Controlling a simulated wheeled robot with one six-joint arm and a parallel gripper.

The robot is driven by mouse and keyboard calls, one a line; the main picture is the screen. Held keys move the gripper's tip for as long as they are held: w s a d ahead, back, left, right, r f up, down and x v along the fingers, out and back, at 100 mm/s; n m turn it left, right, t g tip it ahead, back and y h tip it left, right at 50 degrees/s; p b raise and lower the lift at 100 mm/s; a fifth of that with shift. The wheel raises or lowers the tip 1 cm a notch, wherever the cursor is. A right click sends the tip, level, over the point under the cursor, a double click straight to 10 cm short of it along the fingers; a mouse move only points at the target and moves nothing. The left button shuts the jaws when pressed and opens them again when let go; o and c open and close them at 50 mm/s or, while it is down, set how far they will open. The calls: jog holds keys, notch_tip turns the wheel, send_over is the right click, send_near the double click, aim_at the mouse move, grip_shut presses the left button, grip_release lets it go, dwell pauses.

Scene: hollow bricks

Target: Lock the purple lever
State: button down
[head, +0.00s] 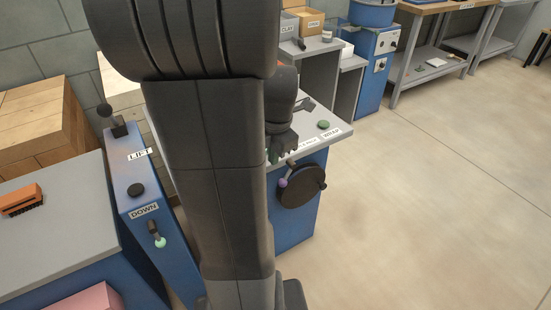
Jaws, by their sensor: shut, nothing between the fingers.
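The purple lever (283,183) shows as a small purple tip at the left edge of a round dark disc (301,188) on the front of a blue cabinet (298,234). Much of this cabinet is hidden behind my arm. My gripper (283,152) is partly hidden by my arm. It hangs at the cabinet's grey top edge, a little above the purple tip, shut and empty. I cannot tell whether it touches anything.
A blue panel with LIFT and DOWN labels (144,210) stands at left, with a green-tipped lever (160,242). A green button (323,124) sits on the cabinet top. A grey table (60,240) holds an orange brush (20,200). Open floor (430,200) lies right.

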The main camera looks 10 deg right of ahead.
aim_at(287, 174)
jog(key=w+d+f+b, duration=0.2)
jog(key=w+f, duration=0.1)
jog(key=f, duration=0.9)
jog(key=shift+w+d+f+b, duration=0.15)
jog(key=shift+w+f+b, duration=0.15)
jog(key=shift+b, duration=0.05)
